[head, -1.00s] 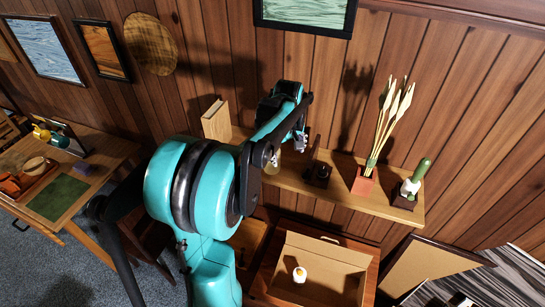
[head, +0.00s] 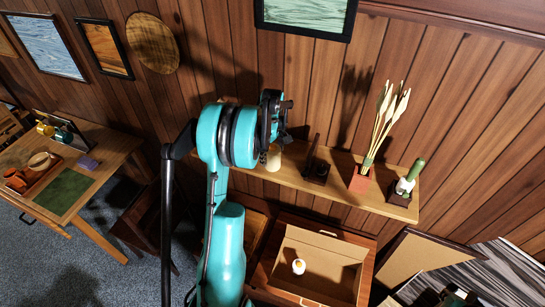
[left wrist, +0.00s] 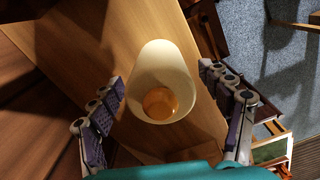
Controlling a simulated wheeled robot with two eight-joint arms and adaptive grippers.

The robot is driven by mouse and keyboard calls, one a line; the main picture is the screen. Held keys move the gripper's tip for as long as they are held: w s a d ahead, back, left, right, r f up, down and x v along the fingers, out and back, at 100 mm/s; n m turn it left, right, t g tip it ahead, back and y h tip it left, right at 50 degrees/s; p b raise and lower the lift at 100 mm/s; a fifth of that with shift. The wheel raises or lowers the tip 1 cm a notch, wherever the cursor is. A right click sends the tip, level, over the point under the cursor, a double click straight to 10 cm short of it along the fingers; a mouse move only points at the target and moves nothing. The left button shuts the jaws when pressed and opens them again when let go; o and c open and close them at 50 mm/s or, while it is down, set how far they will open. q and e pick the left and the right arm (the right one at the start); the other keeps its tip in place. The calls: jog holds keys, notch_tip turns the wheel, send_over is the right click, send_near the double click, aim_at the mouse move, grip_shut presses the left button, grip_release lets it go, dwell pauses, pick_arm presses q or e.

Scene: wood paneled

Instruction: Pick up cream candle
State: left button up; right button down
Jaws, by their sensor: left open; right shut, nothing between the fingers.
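The cream candle (head: 273,158) stands on the wooden wall shelf (head: 335,180), partly hidden behind my left arm in the head view. In the left wrist view the cream candle (left wrist: 163,65) is a pale tapered cylinder with an amber round end facing the camera. My left gripper (left wrist: 162,80) is open. Its two purple-padded fingers are on either side of the candle, with gaps showing on both sides. In the head view my left gripper (head: 282,118) is near the candle, its fingers mostly hidden.
To the candle's right on the shelf are a dark stand (head: 316,170), a red pot with pale stems (head: 360,181) and a potted cactus (head: 408,185). An open cardboard box (head: 330,270) holding a small white-and-yellow object (head: 299,266) is below. A desk (head: 95,175) stands left.

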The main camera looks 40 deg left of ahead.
pick_arm(q)
jog(key=shift+f, duration=0.6)
jog(key=c, duration=1.5)
jog(key=shift+o, duration=0.2)
jog(key=shift+r, duration=0.1)
notch_tip(320, 180, up, 10)
jog(key=shift+f+b, duration=0.1)
jog(key=shift+b, duration=0.2)
jog(key=o, duration=0.5)
jog(key=c, duration=0.5)
jog(key=shift+d, duration=0.1)
